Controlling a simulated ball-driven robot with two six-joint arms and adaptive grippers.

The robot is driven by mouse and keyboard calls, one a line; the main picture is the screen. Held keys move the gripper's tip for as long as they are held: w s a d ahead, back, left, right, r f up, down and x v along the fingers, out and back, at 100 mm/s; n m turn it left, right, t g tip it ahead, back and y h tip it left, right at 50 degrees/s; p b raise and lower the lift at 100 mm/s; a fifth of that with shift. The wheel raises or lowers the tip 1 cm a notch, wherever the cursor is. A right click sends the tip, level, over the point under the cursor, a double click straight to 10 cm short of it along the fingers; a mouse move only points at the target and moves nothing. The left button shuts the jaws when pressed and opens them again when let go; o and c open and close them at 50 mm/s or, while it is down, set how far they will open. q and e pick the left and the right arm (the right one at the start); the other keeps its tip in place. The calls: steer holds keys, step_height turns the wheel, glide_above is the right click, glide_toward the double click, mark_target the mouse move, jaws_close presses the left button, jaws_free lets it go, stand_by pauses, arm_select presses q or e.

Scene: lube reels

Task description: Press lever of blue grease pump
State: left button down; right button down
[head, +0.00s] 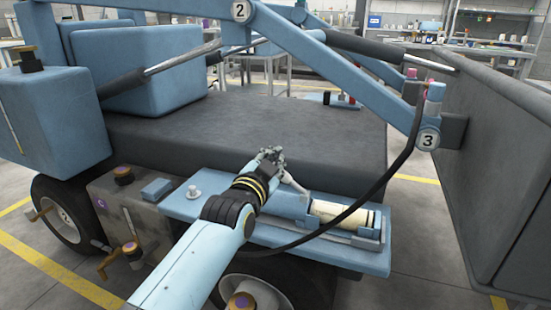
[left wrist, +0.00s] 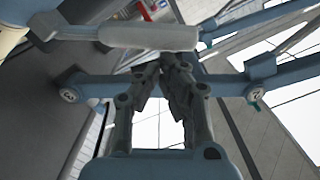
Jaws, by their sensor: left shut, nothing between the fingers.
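The blue grease pump (head: 286,204) with a cream cylinder (head: 342,213) lies on a blue shelf (head: 375,258) on the side of the machine. Its pale lever (head: 294,184) rises from the pump, partly hidden behind my left gripper (head: 272,152). My left gripper is shut and empty, just above the pump beside the lever. In the left wrist view the lever's pale grip (left wrist: 150,37) runs across just beyond the fingertips (left wrist: 172,58). I cannot tell whether they touch it. My right gripper is out of view.
A black hose (head: 385,178) curves from the shelf up to the blue boom (head: 340,75). A dark slab (head: 300,110) lies behind the pump. A large dark panel (head: 500,150) stands at right.

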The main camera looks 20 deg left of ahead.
arm_select(q)
steer(key=shift+a+f+n+p, duration=0.25)
steer(key=shift+a+n+p, duration=0.4)
steer(key=shift+p, duration=0.25)
steer(key=shift+a+f+n+p, duration=0.3)
steer(key=shift+n+p, duration=0.25)
steer(key=shift+p, duration=0.2)
steer(key=shift+a+f+n+p, duration=0.2)
steer(key=shift+f+n+p, duration=0.1)
steer(key=shift+p, duration=0.05)
steer(key=shift+a+f+n+h, duration=0.15)
steer(key=shift+a+f+n, duration=0.1)
steer(key=shift+f+n, duration=0.3)
steer(key=shift+a+f+n+h, duration=0.15)
steer(key=shift+a+f+n, duration=0.1)
steer(key=shift+f+n, duration=0.25)
steer(key=shift+a+f, duration=0.25)
steer(key=shift+f, duration=0.45)
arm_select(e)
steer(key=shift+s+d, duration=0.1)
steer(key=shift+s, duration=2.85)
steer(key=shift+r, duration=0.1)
